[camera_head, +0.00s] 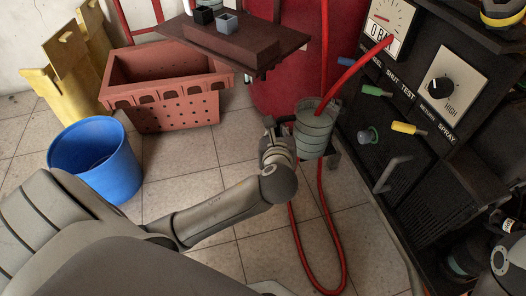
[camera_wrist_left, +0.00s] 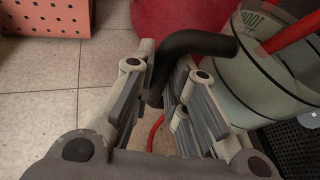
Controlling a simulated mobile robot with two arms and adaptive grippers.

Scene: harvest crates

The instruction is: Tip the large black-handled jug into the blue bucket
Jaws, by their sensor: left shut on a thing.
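The large jug (camera_head: 313,128) is a translucent grey-green vessel with dark bands, upright beside the black machine. It also shows in the left wrist view (camera_wrist_left: 262,75), with printed marks near its rim. Its black handle (camera_wrist_left: 195,43) lies between the fingers of my left gripper (camera_wrist_left: 165,85), which is shut on it. In the head view my left gripper (camera_head: 285,130) is at the jug's left side and partly hides it. The blue bucket (camera_head: 95,160) stands on the floor at the left, apart from the jug, its open top facing up. My right gripper is not in view.
A red hose (camera_head: 345,80) runs past the jug's mouth; whether it enters is unclear. It loops on the floor below. The black machine (camera_head: 405,150) blocks the right. Tiled floor is clear between bucket and jug.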

